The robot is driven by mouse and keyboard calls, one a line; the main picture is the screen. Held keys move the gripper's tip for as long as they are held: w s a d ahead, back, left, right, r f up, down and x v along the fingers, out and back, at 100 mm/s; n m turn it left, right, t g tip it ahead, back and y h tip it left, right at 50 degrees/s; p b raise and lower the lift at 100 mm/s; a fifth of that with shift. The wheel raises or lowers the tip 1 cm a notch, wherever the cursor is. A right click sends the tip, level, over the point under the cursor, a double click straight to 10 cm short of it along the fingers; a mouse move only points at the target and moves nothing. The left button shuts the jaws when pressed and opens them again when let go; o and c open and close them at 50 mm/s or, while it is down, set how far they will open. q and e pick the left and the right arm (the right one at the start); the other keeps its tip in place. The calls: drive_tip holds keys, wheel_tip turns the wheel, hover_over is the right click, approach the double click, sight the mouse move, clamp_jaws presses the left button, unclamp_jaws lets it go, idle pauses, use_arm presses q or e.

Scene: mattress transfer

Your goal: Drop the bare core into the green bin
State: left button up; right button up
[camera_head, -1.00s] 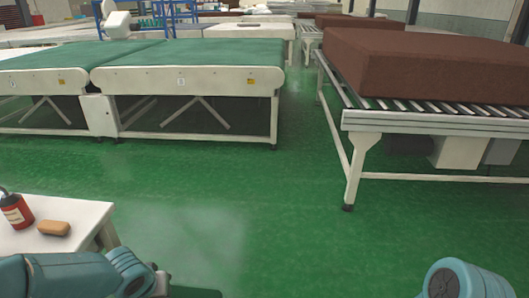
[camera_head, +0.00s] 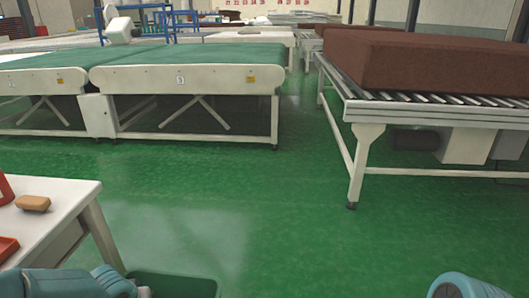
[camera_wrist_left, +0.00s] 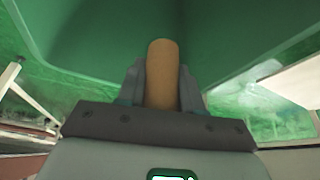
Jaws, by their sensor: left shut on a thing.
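The bare core (camera_wrist_left: 162,80) is a plain brown cardboard tube in the left wrist view. My left gripper (camera_wrist_left: 162,68) is shut on it, with one dark finger on each side, and the core sticks out past the fingertips. The green bin (camera_wrist_left: 90,30) fills the top of the left wrist view, with its inner walls behind the core. The bin also shows at the bottom edge of the head view (camera_head: 175,286), beside my left arm. My left gripper's jaws are hidden in the head view. Only a piece of my right arm shows at bottom right; its gripper is out of view.
A white table (camera_head: 62,215) at left carries a tan block (camera_head: 33,203), a red bottle (camera_head: 5,190) and a red tray (camera_head: 7,247). Green-topped conveyors (camera_head: 190,62) stand behind. A roller conveyor (camera_head: 440,112) with a brown mattress block (camera_head: 430,65) is at right. The green floor between is open.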

use_arm(q)
drive_tip(key=o, duration=1.1)
drive_tip(key=p+v, duration=0.5)
drive_tip(key=v, duration=1.1)
drive_tip(key=shift+r+p, duration=0.15)
drive_tip(key=shift+p, duration=0.2)
drive_tip(key=shift+d, duration=0.1)
